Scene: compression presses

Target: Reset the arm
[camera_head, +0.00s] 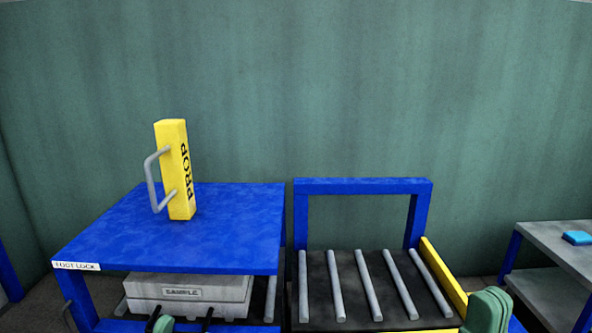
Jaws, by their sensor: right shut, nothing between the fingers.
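My right gripper (488,311) shows as a green rounded block at the lower right, by the front end of the yellow side rail. It is shut and empty, and the bottom edge of the head view cuts it off. A small green piece at the bottom edge, left of centre, looks like part of my left arm.
A yellow block marked PROP (178,170) with a grey handle stands upright on a blue press top (110,235). A grey SAMPLE box (188,291) sits beneath it. Right of it are a roller bed (350,280), a blue frame (362,187) and a grey table (560,243).

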